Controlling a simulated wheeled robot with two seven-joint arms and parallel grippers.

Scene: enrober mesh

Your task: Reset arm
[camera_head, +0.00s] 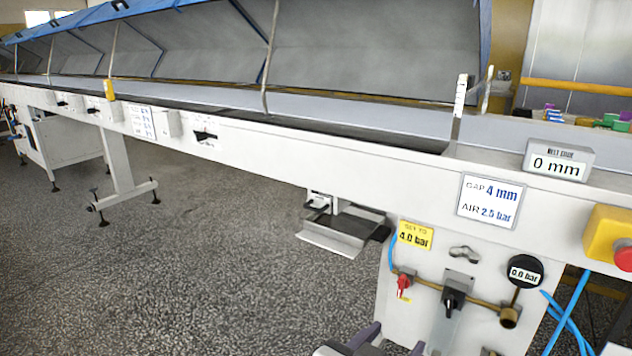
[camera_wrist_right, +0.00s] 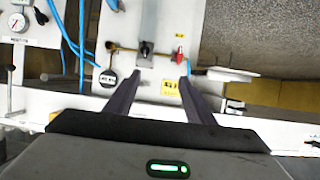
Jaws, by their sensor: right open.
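My right gripper (camera_head: 393,340) shows at the bottom edge of the head view, low in front of the machine's control panel (camera_head: 400,290). In the right wrist view its two dark fingers (camera_wrist_right: 159,82) are spread apart with nothing between them. Beyond them the panel carries a black knob (camera_head: 453,293), a small red valve handle (camera_head: 404,282) and a round black gauge reading 0.0 bar (camera_head: 524,271). The fingers appear apart from these fittings. My left gripper is in neither view.
A long white conveyor frame (camera_head: 330,160) with raised covers (camera_head: 380,45) runs across the view. A yellow box with a red button (camera_head: 612,236) sticks out at right. Blue hoses (camera_head: 568,310) hang by the panel. The grey floor (camera_head: 230,260) at left is mostly open.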

